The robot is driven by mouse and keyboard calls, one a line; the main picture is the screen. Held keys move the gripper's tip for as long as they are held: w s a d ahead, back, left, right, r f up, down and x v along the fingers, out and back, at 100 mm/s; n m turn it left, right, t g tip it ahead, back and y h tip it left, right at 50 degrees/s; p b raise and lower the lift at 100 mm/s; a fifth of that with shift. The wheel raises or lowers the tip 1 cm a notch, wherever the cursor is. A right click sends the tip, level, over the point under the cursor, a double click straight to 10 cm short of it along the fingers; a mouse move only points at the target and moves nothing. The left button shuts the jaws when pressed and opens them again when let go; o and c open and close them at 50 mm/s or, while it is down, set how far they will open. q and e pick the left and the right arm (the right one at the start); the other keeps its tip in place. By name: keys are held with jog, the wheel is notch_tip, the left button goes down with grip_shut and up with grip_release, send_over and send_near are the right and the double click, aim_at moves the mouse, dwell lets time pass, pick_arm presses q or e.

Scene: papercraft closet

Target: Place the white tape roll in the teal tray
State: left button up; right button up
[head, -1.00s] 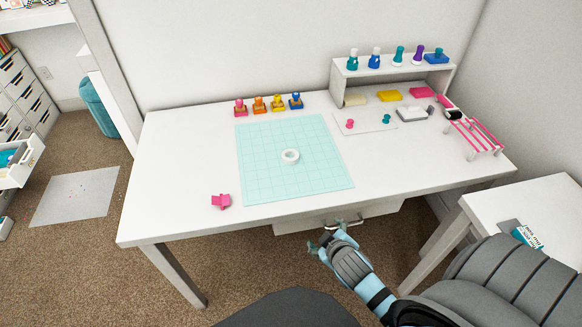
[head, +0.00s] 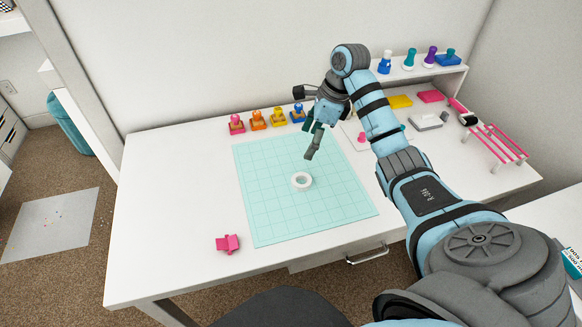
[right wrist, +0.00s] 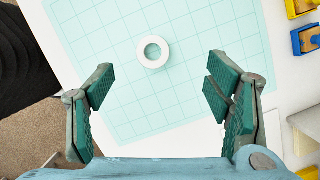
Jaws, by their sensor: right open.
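The white tape roll (head: 301,181) lies flat on the light teal gridded mat (head: 262,215) on the white table. In the right wrist view the tape roll (right wrist: 153,40) sits ahead of and between the fingers, apart from them. My right gripper (head: 312,143) hangs above the mat's back part, behind the tape roll in the head view. Its two fingers are spread and empty in the right wrist view (right wrist: 164,90). My left gripper is not seen. No walled teal tray shows on the table; the flat mat is the teal thing there.
Several colored stamps (head: 257,120) stand along the table's back edge. A pink object (head: 228,244) lies left of the mat. A pink rack (head: 496,146) and a white shelf (head: 425,72) with stamps and pads are at the right. The table's front left is clear.

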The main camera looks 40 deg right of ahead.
jog(key=b, duration=0.7)
send_near(299, 184)
jog(key=b+x, duration=0.4)
jog(key=x, duration=0.2)
jog(key=shift+f, duration=0.25)
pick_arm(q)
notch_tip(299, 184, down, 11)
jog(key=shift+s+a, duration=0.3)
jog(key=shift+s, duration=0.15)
pick_arm(e)
jog(key=shift+w, duration=0.1)
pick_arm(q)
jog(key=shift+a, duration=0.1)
pick_arm(e)
jog(key=c, duration=1)
notch_tip(299, 184, up, 5)
jog(key=p, duration=0.2)
jog(key=shift+p, duration=0.4)
pick_arm(q)
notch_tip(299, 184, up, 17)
jog(key=p, duration=1.4)
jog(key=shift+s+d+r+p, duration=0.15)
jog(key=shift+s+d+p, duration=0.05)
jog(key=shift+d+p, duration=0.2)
pick_arm(e)
notch_tip(299, 184, up, 15)
jog(key=shift+r, duration=0.1)
